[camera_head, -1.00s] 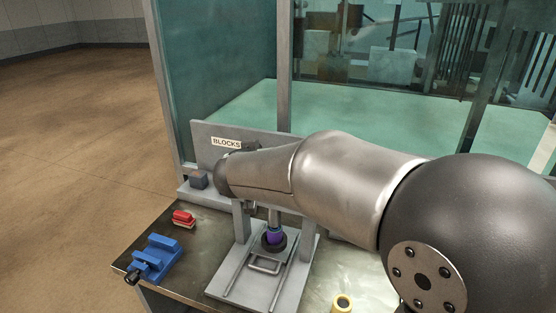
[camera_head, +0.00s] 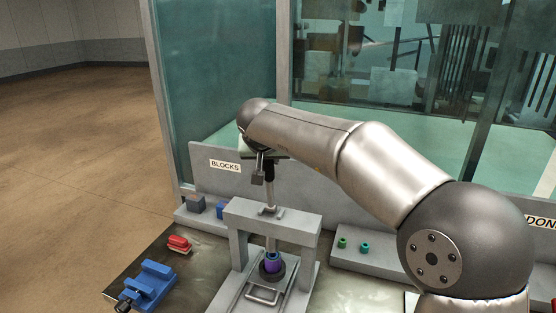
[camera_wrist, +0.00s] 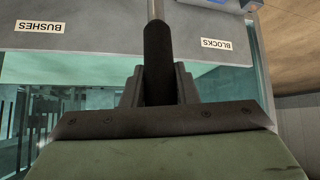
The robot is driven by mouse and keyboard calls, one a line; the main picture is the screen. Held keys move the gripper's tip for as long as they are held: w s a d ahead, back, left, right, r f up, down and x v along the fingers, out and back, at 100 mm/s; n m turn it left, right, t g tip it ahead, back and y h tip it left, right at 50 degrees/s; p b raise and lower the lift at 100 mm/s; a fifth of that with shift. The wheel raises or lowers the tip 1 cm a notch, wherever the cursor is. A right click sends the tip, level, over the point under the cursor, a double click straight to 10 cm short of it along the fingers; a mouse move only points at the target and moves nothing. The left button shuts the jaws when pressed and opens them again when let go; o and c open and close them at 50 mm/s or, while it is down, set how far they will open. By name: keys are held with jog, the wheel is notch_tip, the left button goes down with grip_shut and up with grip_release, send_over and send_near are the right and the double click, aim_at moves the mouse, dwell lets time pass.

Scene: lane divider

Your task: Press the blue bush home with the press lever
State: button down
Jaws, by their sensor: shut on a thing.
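The grey press frame (camera_head: 310,238) stands on the bench in the head view. A blue-purple bush (camera_head: 272,262) stands upright in a dark ring under the press crossbar. A metal rod comes down towards the bush's top; I cannot tell whether they touch. The press lever (camera_head: 269,192) rises above the crossbar. In the wrist view, the lever's black grip (camera_wrist: 158,52) lies between the fingers of my gripper (camera_wrist: 159,84), which is shut on it. My gripper (camera_head: 263,168) is partly hidden by my arm in the head view.
A blue vise (camera_head: 150,283) and a red block (camera_head: 179,243) lie left of the press. A back ledge carries the BLOCKS sign (camera_head: 224,165), a blue block (camera_head: 221,210) and two green bushes (camera_head: 353,245). Glass panels stand behind it.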

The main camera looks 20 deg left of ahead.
dwell(0.3)
jog(key=c, duration=1.1)
grip_release()
jog(key=shift+r, duration=0.1)
jog(key=b+v, duration=0.1)
jog(key=v, duration=1.6)
jog(key=shift+s+r, duration=0.1)
jog(key=shift+s, duration=0.05)
